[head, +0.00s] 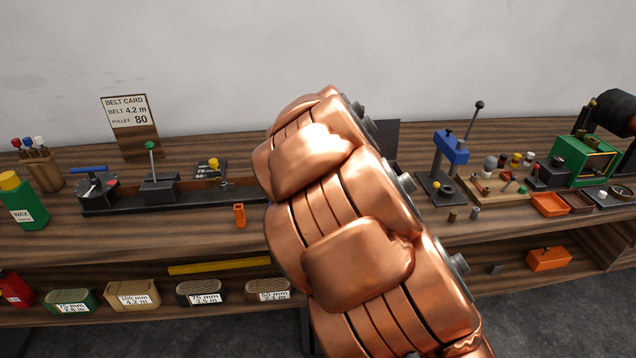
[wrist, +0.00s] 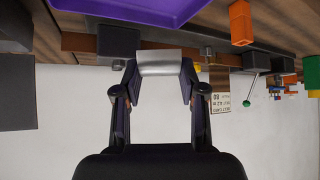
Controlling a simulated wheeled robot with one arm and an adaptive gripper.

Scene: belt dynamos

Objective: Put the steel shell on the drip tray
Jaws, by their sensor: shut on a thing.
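My gripper (wrist: 159,75) is shut on the steel shell (wrist: 162,63), a short silvery-grey piece held crosswise between the fingertips in the wrist view. A flat purple tray (wrist: 130,10) shows at the top edge of the wrist view, apart from the shell; it may be the drip tray, but I cannot tell for sure. The wrist view is upside down. In the head view my copper-coloured arm hides the gripper, the shell and the purple tray.
The wooden bench (head: 90,232) carries a green bottle (head: 22,202), a black rail fixture (head: 160,190), a blue press (head: 450,150) and an orange block (head: 239,215). At right are small trays (head: 550,205) and a green machine (head: 585,160).

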